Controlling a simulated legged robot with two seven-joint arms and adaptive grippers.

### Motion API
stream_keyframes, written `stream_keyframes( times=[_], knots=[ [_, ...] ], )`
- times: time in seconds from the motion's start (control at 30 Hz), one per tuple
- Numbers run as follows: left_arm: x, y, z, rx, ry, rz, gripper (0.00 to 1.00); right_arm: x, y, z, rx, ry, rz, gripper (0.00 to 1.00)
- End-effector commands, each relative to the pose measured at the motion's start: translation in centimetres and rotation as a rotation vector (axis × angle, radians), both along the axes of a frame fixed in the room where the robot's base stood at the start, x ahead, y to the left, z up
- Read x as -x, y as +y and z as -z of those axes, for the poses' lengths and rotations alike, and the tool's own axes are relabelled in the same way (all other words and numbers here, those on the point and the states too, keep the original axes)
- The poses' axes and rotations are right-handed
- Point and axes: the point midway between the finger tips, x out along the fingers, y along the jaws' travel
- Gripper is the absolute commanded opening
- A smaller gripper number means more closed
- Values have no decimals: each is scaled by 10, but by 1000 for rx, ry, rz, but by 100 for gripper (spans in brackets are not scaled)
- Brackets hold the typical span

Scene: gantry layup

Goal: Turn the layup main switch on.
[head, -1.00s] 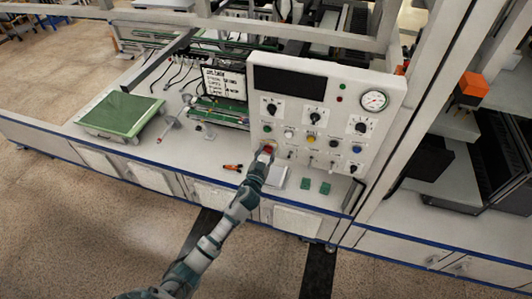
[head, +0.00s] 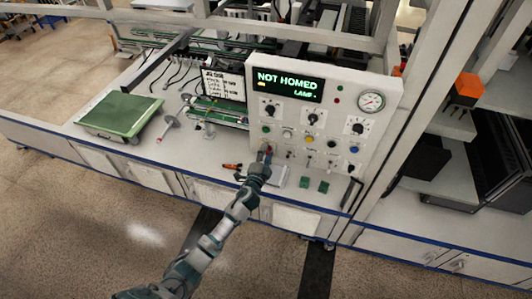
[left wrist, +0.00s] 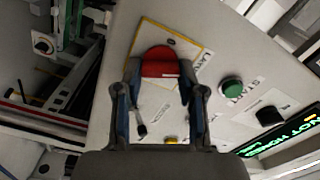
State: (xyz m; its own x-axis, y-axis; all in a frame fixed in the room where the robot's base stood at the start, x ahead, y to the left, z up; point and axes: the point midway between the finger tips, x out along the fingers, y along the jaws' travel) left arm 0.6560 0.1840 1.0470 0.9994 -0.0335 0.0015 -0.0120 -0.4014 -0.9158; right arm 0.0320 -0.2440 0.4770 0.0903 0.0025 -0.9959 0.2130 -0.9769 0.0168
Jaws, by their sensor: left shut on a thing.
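The main switch is a red knob (left wrist: 160,63) on a yellow-edged plate on the control panel's face. In the head view only a little of its red (head: 268,149) shows, at the panel's lower left. My left gripper (left wrist: 160,82) has one finger on each side of the red knob and is shut on it. In the head view, the left gripper (head: 266,156) reaches the panel from below. The panel's display (head: 290,83) is lit and reads "NOT HOMED" with a smaller line below. My right gripper is not in view.
A green button (left wrist: 232,87) and a black knob (left wrist: 270,116) are close to the switch. A gauge (head: 371,101) is at the panel's upper right. Small green blocks (head: 304,182) and an orange-black item (head: 232,166) lie on the bench before the panel. A green-topped plate (head: 118,113) stands left.

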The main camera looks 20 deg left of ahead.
Motion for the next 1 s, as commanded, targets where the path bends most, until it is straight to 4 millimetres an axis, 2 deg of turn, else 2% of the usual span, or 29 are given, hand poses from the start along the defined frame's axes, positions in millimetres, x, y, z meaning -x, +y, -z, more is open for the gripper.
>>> stream_keyframes(
  times=[0.2,0.5,1.0],
  knots=[
    [0,0,1,-181,-3,0,5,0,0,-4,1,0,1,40],
    [0,-1,3,-355,-8,1,5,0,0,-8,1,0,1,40],
    [0,-1,4,-432,-10,0,5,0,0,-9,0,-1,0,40]
  ],
)
